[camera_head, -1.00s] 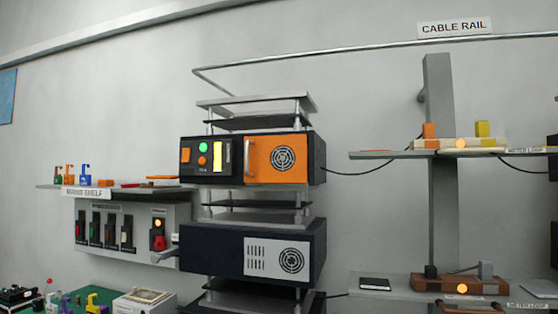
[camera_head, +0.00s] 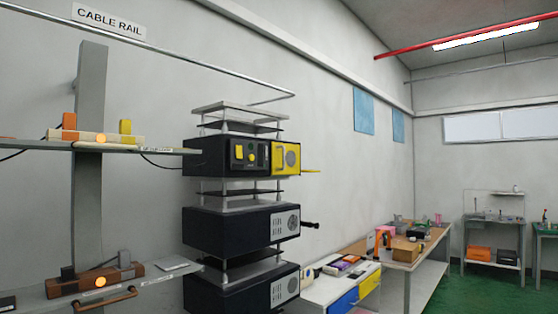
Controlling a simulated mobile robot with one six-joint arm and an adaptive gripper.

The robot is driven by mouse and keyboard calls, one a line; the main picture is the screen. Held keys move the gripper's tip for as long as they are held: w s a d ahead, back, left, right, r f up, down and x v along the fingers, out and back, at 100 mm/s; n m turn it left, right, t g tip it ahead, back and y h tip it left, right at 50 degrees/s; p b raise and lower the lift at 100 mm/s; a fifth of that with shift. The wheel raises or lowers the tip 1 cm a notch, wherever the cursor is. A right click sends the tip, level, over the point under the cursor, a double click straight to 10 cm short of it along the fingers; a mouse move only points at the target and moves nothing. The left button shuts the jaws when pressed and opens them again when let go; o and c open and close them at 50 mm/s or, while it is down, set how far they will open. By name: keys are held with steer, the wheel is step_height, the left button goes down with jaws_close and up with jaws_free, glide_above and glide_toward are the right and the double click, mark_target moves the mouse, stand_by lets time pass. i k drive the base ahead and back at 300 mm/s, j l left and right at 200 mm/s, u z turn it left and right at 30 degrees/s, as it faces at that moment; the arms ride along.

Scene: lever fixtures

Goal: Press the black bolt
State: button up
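A short black rod with a rounded end (camera_head: 310,224) sticks out to the right from the middle black unit (camera_head: 230,229) of an equipment stack. It may be the black bolt, but it is too small to tell. The side it comes from faces away from me. My gripper is not in view.
The stack's upper unit (camera_head: 215,157) has a yellow panel. Left of it, a grey post (camera_head: 88,200) carries two shelves. A white bench with blue and yellow drawers (camera_head: 342,302) and a wooden-topped table (camera_head: 408,262) stand to the right. Green floor (camera_head: 505,290) shows at far right.

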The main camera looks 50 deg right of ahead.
mark_target(305, 224)
steer(key=z, duration=1.8)
steer(key=i+l, duration=0.2)
steer(key=i, duration=0.35)
steer(key=i+l, duration=0.15)
steer(key=i, duration=0.35)
steer(key=i+l, duration=0.2)
steer(key=i, duration=0.35)
steer(key=i+l, duration=0.2)
steer(key=i, duration=0.35)
steer(key=i+l, duration=0.2)
steer(key=i, duration=0.3)
steer(key=i+j+u, duration=0.05)
